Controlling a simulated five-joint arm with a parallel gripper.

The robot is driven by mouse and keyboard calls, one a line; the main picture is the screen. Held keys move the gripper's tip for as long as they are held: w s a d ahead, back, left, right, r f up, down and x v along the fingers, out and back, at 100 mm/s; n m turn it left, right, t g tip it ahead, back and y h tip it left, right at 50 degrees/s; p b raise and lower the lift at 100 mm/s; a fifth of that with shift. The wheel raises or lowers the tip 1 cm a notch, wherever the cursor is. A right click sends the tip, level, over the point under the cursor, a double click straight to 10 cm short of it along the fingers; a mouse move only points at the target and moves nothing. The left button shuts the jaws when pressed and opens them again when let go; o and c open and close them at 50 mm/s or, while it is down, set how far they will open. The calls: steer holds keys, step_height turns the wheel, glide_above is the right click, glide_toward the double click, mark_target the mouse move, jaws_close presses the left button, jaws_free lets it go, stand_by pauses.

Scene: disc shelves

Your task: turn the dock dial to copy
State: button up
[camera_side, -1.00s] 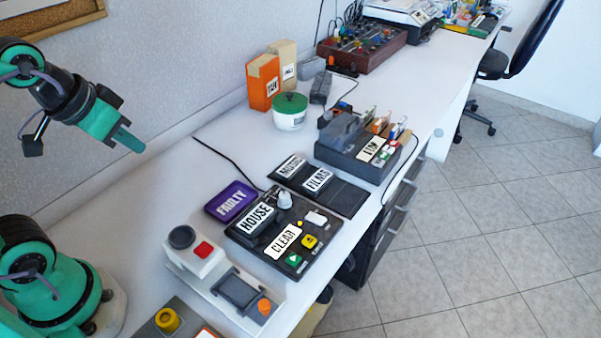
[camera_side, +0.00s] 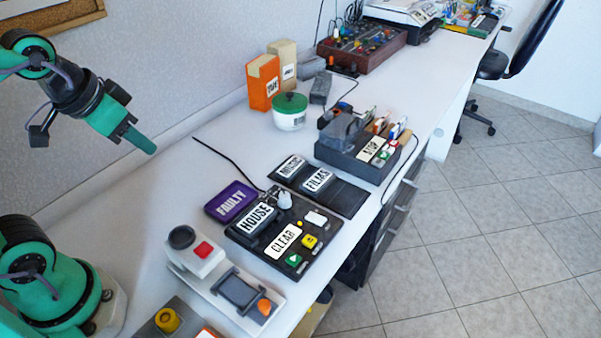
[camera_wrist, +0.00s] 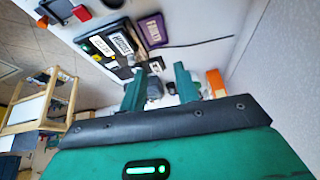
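A black dock panel (camera_side: 318,257) lies on the white bench, with label plates reading HOUSE (camera_side: 257,217) and CLEAR (camera_side: 283,241). A pale grey knob (camera_side: 285,201), which looks like the dial, stands at its back edge. No "copy" mark is readable. The panel also shows in the wrist view (camera_wrist: 92,46). My gripper (camera_side: 147,144) hangs in the air left of the panel, well apart from it. In the wrist view its two green fingers (camera_wrist: 160,82) are spread with nothing held between them.
A purple FAULTY tray (camera_side: 231,202) lies left of the panel. The NURSE and FILMS plates (camera_side: 317,180) and a black STOP unit (camera_side: 349,157) stand behind. A white unit with a red button (camera_side: 203,249) stands in front. The bench near the wall is mostly clear.

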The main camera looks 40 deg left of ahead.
steer(key=w+d+m+g, duration=0.1)
steer(key=w+d+m, duration=0.1)
steer(key=w+m, duration=0.3)
steer(key=m+g, duration=0.4)
steer(key=m, duration=0.8)
glide_toward(284, 195)
steer(key=shift+w+a+f, duration=0.1)
steer(key=shift+a+f, duration=0.15)
steer(key=shift+w+d+f, duration=0.15)
steer(key=shift+d+f, duration=0.1)
steer(key=shift+f, duration=0.2)
steer(key=shift+f, duration=3.9)
steer(key=shift+c, duration=0.2)
jaws_close()
